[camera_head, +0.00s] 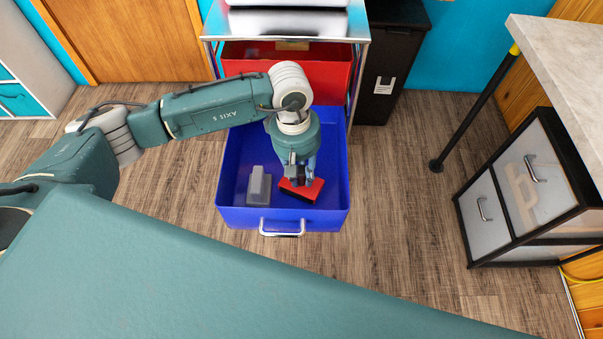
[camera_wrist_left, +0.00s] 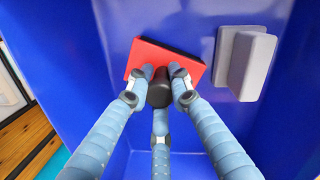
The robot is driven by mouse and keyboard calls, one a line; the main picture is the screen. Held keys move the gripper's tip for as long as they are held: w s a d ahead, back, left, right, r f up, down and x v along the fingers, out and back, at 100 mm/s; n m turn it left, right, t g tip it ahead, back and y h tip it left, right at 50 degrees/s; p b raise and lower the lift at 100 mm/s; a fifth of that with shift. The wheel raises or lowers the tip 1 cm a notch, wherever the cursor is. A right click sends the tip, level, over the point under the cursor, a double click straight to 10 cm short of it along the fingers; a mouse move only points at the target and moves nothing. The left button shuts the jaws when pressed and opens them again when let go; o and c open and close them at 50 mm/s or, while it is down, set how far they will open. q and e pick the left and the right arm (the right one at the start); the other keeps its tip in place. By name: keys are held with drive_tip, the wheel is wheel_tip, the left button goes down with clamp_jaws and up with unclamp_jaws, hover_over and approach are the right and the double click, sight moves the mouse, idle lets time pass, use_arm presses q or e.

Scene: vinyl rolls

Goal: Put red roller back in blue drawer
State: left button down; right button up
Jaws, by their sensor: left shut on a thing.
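The blue drawer (camera_head: 230,205) is pulled out, with its metal handle (camera_head: 283,229) at the front. My left gripper (camera_head: 298,180) reaches down inside the drawer and is shut on the red roller (camera_head: 313,190). In the left wrist view, the fingers (camera_wrist_left: 160,92) close around the dark knob of the red roller (camera_wrist_left: 143,55), whose flat red plate lies at or close to the drawer floor (camera_wrist_left: 200,20). I cannot tell whether it touches the floor. My right gripper is not in view.
A grey roller (camera_head: 259,187) sits in the drawer, left of the red one; it also shows in the left wrist view (camera_wrist_left: 252,65). A red drawer (camera_head: 335,72) is behind, above the blue one. A grey drawer cabinet (camera_head: 530,190) stands right. Wooden floor (camera_head: 400,200) between is clear.

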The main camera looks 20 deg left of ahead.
sight(303, 170)
use_arm(q)
drive_tip(key=shift+f+b, duration=0.4)
drive_tip(key=shift+b, duration=0.1)
idle(0.4)
drive_tip(key=shift+c, duration=1.4)
unclamp_jaws()
drive_tip(key=shift+r+p, duration=0.65)
drive_tip(key=shift+r, duration=0.7)
drive_tip(key=shift+w+r+p, duration=0.1)
drive_tip(key=shift+r+p, duration=0.45)
drive_tip(key=shift+r, duration=0.55)
drive_tip(key=shift+a+r+p, duration=0.1)
drive_tip(key=shift+r+p, duration=0.35)
drive_tip(key=shift+r, duration=0.6)
drive_tip(key=shift+a+r+p, duration=0.1)
drive_tip(key=shift+r+p, duration=0.35)
drive_tip(key=shift+r, duration=0.75)
